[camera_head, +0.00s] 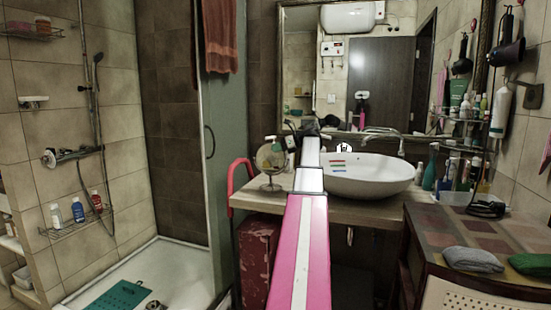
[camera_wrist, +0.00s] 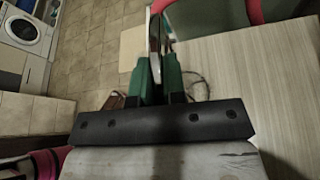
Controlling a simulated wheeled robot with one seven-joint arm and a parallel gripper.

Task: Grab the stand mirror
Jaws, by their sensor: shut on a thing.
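The stand mirror (camera_head: 271,160) is a round mirror on a small foot, upright at the left end of the wooden counter, left of the basin. In the wrist view the mirror (camera_wrist: 155,42) shows almost edge-on, as a thin disc between the green fingers. My gripper (camera_head: 276,143) reaches over the counter to the mirror's upper part. In the wrist view my gripper (camera_wrist: 156,72) is shut on the mirror's rim, one finger on each side. The foot appears to rest on the counter; its contact is not clear.
The white basin (camera_head: 370,174) stands on the counter right of my arm. A red chair-like frame (camera_head: 238,180) and the glass shower panel (camera_head: 224,130) are close on the left. Several bottles (camera_head: 456,178) crowd the right. Bare counter (camera_wrist: 255,75) shows right of my fingers.

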